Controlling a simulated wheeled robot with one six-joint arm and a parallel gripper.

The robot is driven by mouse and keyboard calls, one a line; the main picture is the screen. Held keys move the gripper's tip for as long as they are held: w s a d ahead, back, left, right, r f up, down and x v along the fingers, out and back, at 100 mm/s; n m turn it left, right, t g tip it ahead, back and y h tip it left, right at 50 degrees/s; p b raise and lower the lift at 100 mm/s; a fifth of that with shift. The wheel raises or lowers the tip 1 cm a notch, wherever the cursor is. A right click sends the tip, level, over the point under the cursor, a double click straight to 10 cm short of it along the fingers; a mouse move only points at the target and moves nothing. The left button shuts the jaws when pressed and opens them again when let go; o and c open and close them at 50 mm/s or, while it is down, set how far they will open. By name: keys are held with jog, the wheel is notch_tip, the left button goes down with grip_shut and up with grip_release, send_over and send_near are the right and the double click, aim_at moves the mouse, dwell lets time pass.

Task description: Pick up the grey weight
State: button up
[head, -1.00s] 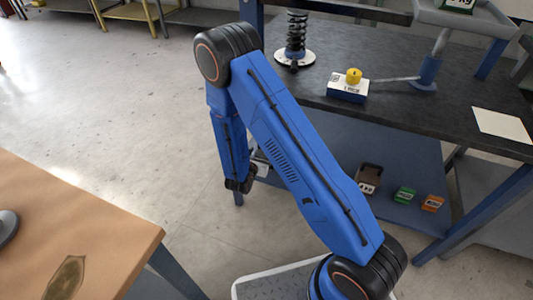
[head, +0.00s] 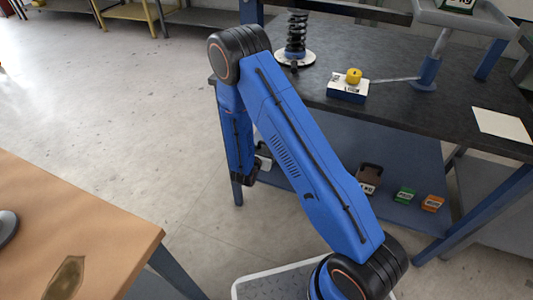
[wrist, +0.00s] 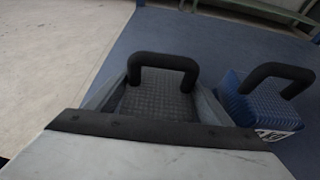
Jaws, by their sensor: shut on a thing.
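In the wrist view, the grey weight (wrist: 150,98), with a dark textured top and a black arched handle, sits in front of my palm. My gripper (wrist: 155,103) is shut on it, with grey sides flanking the weight. Its underside is hidden, so I cannot tell whether it touches the shelf. In the head view, my gripper end (head: 244,177) hangs by the left end of the lower shelf, its fingertips hidden. A block with a dark handle and pale label (head: 264,157) shows just behind it; I cannot tell which weight that is.
A blue weight (wrist: 262,103) with a black handle stands close at right in the wrist view. The blue lower shelf (head: 310,150) also holds brown (head: 368,180), green (head: 405,195) and orange (head: 432,204) weights. The dark bench top (head: 415,110) is above; open floor lies left.

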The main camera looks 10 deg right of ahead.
jog(key=shift+r, duration=0.1)
jog(key=shift+r, duration=4.95)
